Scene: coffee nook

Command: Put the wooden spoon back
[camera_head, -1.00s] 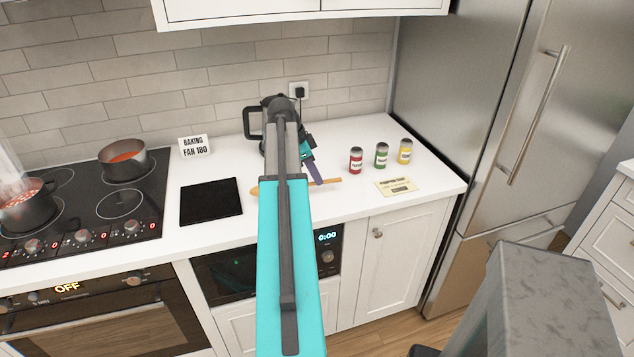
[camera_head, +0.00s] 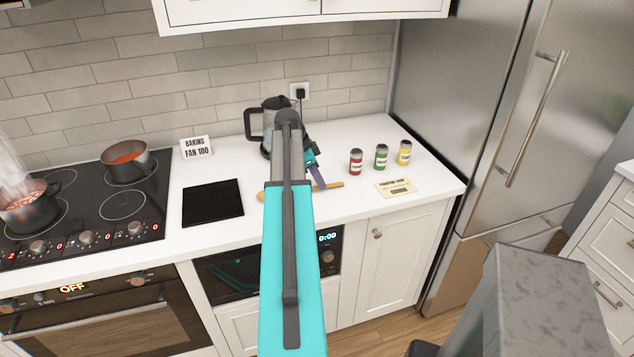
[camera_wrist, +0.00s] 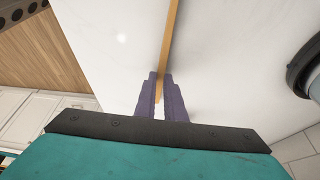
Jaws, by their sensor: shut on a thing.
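The wooden spoon shows in the head view as a thin tan handle (camera_head: 333,185) just right of my arm, at counter height. My gripper (camera_head: 319,185) is beside the kettle and shut on the spoon. In the wrist view my gripper's purple fingers (camera_wrist: 161,80) are closed around the spoon's tan handle (camera_wrist: 173,40), which runs up out of the picture. My arm hides the middle of the spoon in the head view. I cannot tell whether the spoon touches the counter.
A kettle (camera_head: 254,122) stands behind my gripper. Several things lie around: a black mat (camera_head: 212,203), red, green and yellow jars (camera_head: 381,156), a card (camera_head: 395,188), and a hob (camera_head: 85,212) with two pots. The white counter (camera_head: 350,207) is clear in front.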

